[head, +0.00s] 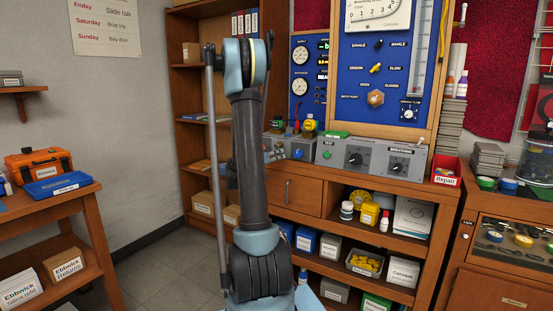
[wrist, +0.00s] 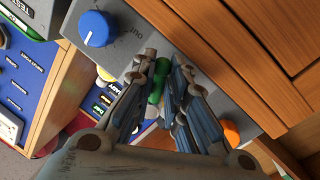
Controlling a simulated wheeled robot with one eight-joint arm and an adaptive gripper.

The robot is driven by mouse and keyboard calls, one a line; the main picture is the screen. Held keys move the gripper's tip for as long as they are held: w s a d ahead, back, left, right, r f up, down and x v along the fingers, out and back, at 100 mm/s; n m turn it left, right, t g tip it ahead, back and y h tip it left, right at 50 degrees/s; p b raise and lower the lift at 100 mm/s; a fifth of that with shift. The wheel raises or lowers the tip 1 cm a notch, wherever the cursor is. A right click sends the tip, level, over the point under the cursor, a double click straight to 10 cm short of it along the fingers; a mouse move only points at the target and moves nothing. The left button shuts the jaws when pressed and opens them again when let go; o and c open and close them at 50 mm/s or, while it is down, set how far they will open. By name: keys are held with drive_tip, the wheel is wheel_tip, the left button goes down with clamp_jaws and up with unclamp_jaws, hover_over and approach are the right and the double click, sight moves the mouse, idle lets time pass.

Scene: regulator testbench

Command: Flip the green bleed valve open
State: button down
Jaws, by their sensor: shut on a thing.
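The green bleed valve (wrist: 155,92) shows as a small green handle between my fingers in the wrist view. My gripper (wrist: 164,84) is shut on it, with fingers on both sides of the green part. The fingers hide much of the valve, so I cannot tell how far it is turned. In the head view my own arm stands in front of this part of the bench, and I cannot make out the green valve there.
A blue knob (wrist: 97,28) sits on the grey panel close to my fingers. An orange round part (wrist: 230,132) lies on the other side. Wooden cabinet fronts (wrist: 245,50) are close by. The grey test box (head: 368,157) stands on the bench to the right of my arm.

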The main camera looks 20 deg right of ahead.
drive_tip(key=shift+s+d+r+n+t+h, duration=0.15)
drive_tip(key=shift+r+n, duration=0.05)
drive_tip(key=shift+n, duration=0.75)
drive_tip(key=shift+s+d+r+n+t+h, duration=0.1)
drive_tip(key=shift+s+r+n+t, duration=0.1)
drive_tip(key=shift+n, duration=0.8)
drive_tip(key=shift+s+d+r+n+t+h, duration=0.15)
drive_tip(key=shift+n, duration=0.8)
drive_tip(key=c, duration=1.6)
unclamp_jaws()
drive_tip(key=shift+s, duration=0.1)
drive_tip(key=v, duration=1.2)
drive_tip(key=shift+f, duration=0.1)
